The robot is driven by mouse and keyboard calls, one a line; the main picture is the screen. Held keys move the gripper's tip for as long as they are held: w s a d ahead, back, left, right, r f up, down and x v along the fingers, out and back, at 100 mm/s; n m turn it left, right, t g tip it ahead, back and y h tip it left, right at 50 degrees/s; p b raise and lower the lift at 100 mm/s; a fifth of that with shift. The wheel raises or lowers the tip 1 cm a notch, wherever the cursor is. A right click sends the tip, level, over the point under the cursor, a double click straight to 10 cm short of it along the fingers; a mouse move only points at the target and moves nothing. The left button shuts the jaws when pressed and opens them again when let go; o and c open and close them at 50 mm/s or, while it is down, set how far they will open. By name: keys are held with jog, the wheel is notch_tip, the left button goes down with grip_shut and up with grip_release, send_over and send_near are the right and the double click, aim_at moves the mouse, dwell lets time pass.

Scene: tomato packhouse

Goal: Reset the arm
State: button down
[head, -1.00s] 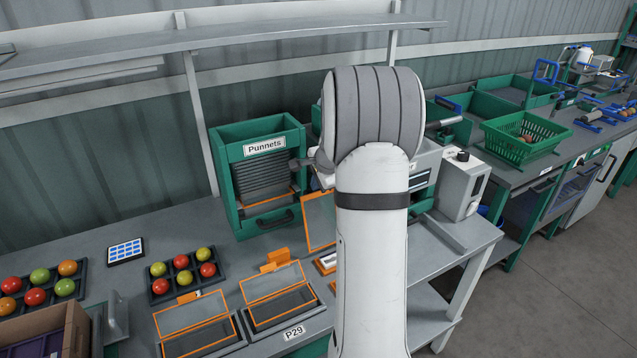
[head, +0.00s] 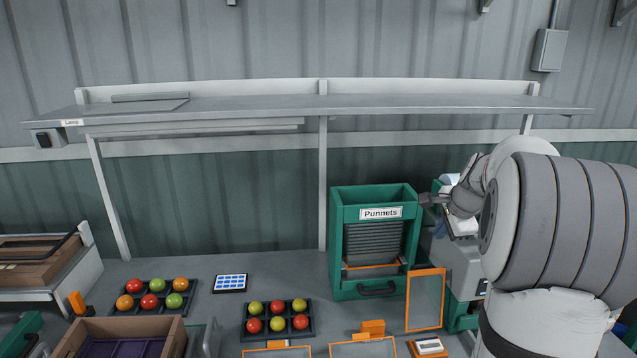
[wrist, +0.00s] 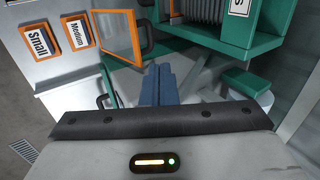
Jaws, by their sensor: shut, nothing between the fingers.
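My gripper (wrist: 157,73) shows in the wrist view as two dark blue fingers side by side, shut with nothing between them. They point toward an orange-framed clear panel (wrist: 108,34) and the green punnet dispenser (wrist: 220,35); I cannot tell how far off these are. In the head view my bent arm fills the right side, its wrist end beside the dispenser's upper right. The fingers are hard to make out there.
The green dispenser labelled Punnets (head: 339,251) stands on the bench. Two dark trays (head: 278,337) (head: 119,310) hold red, green and orange tomatoes. A blue-keyed pad (head: 230,283) lies between them. A cardboard box (head: 168,336) is at front left. A shelf (head: 400,103) runs above the bench.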

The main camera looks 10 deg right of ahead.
jog(key=s+a+n, duration=0.5)
jog(key=a, duration=0.5)
jog(key=s+a+f+n+g, duration=0.1)
jog(key=s+a+f+n, duration=0.1)
jog(key=s+a+n, duration=0.4)
jog(key=s+a+f+n+g, duration=0.1)
jog(key=s+a+n, duration=0.6)
jog(key=s, duration=0.8)
jog(key=shift+s+a+f+g, duration=0.4)
jog(key=shift+a+f, duration=0.4)
jog(key=shift+a, duration=0.2)
